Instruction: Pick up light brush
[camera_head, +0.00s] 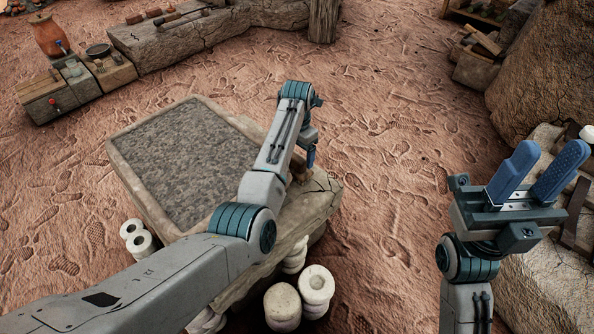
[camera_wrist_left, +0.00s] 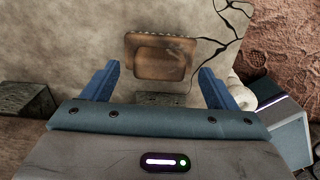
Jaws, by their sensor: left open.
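A brown wooden block with a ridged, scalloped edge, seemingly the light brush (camera_wrist_left: 158,57), lies on a pale cracked slab (camera_wrist_left: 60,35) in the left wrist view. In the head view it is mostly hidden behind my left arm. My left gripper (camera_wrist_left: 158,80) is open, its two blue fingers to either side of the brush's near end, with nothing between them gripped. In the head view my left gripper (camera_head: 311,157) points down over the slab's right end (camera_head: 318,200). My right gripper (camera_head: 550,152) is open and empty, fingers up, at the right.
A framed grey bed (camera_head: 180,150) fills the slab's left part. Pale cylinders (camera_head: 316,286) stand below its front edge. A large rock (camera_head: 548,75) stands at the right. Sandy ground between is clear.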

